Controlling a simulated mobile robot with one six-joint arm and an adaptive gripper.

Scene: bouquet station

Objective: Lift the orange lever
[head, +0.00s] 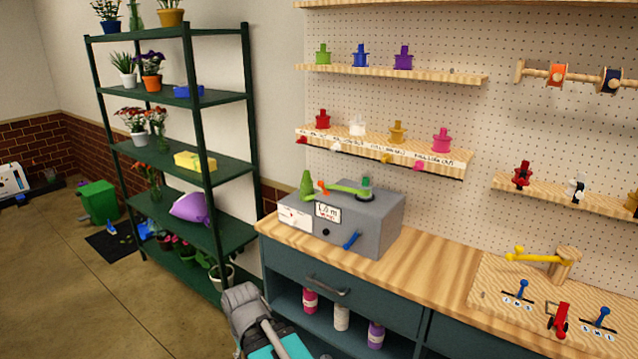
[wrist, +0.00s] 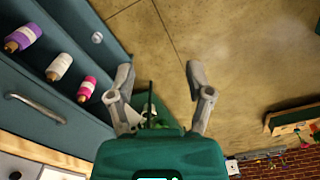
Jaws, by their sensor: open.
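A small orange piece (head: 323,187), which looks like the orange lever, stands on top of the grey machine box (head: 372,225) on the wooden counter. It is beside a green arm (head: 350,189) and a green cone-shaped piece (head: 306,186); its exact shape is too small to tell. My gripper (wrist: 159,74) is open and empty in the wrist view, over the floor beside the cabinet. In the head view, grey and teal parts of my arm show at the bottom, in front of the cabinet and below the box. The orange piece is not visible in the wrist view.
The box front has a blue lever (head: 352,240) and a label. The cabinet (head: 285,260) has a drawer handle (head: 328,285) and bottles (head: 341,317) below. A green plant rack (head: 250,130) stands left. A yellow lever (head: 530,256) is on the right board.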

